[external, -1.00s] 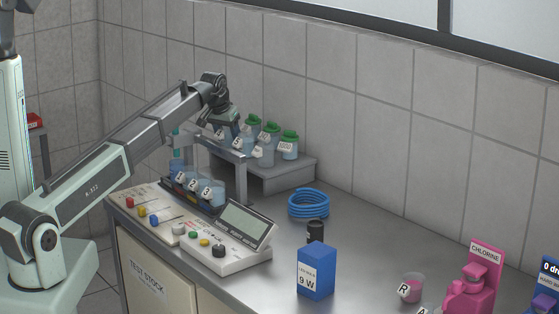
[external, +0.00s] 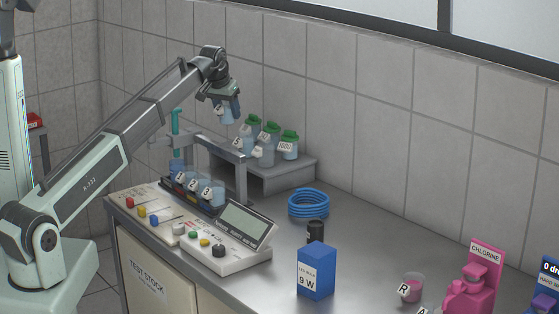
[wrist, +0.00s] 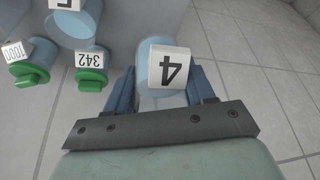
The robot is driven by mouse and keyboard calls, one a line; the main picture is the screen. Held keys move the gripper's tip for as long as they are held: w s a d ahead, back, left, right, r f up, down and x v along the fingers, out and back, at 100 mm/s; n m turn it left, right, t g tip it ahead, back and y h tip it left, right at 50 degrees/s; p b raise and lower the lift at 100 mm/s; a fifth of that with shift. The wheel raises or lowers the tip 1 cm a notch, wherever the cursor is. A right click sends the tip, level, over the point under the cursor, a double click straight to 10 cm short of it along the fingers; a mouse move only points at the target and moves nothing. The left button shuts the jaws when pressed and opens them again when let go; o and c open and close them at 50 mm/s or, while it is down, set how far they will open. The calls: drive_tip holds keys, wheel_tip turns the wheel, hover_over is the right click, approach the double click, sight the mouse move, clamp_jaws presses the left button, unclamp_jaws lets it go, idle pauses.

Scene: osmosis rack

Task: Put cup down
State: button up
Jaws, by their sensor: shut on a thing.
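The cup (external: 226,115) is pale blue and bears a white label that reads 4 in the wrist view (wrist: 169,68). My gripper (external: 225,106) is shut around this cup, with a blue finger on each side of it in the wrist view (wrist: 164,88). My gripper holds the cup in the air, above and left of the grey shelf (external: 283,181) in the external view. More labelled blue cups (external: 218,196) stand in the dark rack (external: 205,207) under the grey metal frame (external: 241,185), below my gripper.
Several labelled containers with green lids (external: 290,135) stand on the shelf. A control box with a screen (external: 244,223) is in front of the rack. A coiled blue hose (external: 309,204) and a blue 9 W box (external: 316,271) are on the bench. A teal upright part (external: 176,121) stands left of the cup.

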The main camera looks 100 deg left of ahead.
drive_tip(key=shift+r, duration=1.15)
wheel_tip(320, 180, up, 5)
drive_tip(key=w+d, duration=0.7)
drive_tip(key=w, duration=0.3)
drive_tip(key=w+d, duration=0.7)
drive_tip(key=w, duration=0.4)
drive_tip(key=w+d, duration=1)
drive_tip(key=d, duration=0.3)
drive_tip(key=w+d, duration=1)
drive_tip(key=d, duration=0.4)
drive_tip(key=shift+a+f, duration=0.15)
drive_tip(key=shift+f, duration=5.45)
drive_tip(key=shift+a+f, duration=0.15)
drive_tip(key=shift+f, duration=5.45)
drive_tip(key=shift+f, duration=0.1)
